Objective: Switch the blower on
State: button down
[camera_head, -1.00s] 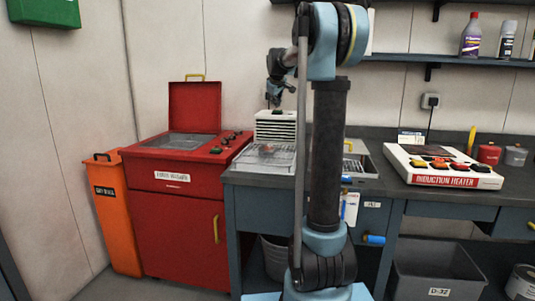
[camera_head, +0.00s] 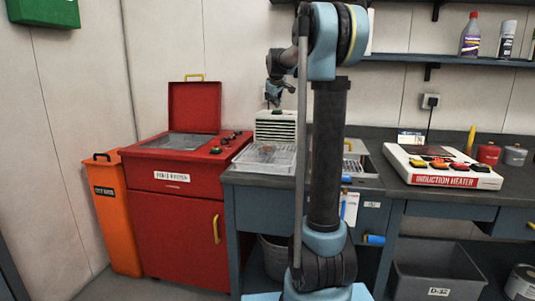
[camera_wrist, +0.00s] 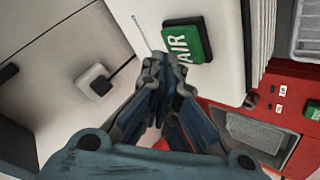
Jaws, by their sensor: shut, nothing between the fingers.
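The blower (camera_head: 275,125) is a white box with a slatted front, standing at the left end of the bench. In the wrist view its white casing (camera_wrist: 222,75) carries a green switch marked AIR (camera_wrist: 187,42). My gripper (camera_head: 273,100) is above the blower in the head view. In the wrist view my gripper (camera_wrist: 160,62) is shut and empty, its fingertips just left of and below the green switch. I cannot tell whether they touch it.
A red parts washer (camera_head: 175,185) with its lid raised stands left of the bench. A clear tray (camera_head: 262,168) sits in front of the blower. An induction heater (camera_head: 445,181) is at the right. A wall socket (camera_wrist: 95,82) shows in the wrist view.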

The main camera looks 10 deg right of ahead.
jog(key=shift+s+d+f, duration=0.1)
jog(key=shift+f, duration=0.55)
dwell(0.6)
jog(key=shift+r, duration=0.8)
jog(key=shift+r, duration=0.1)
jog(key=shift+r, duration=2.9)
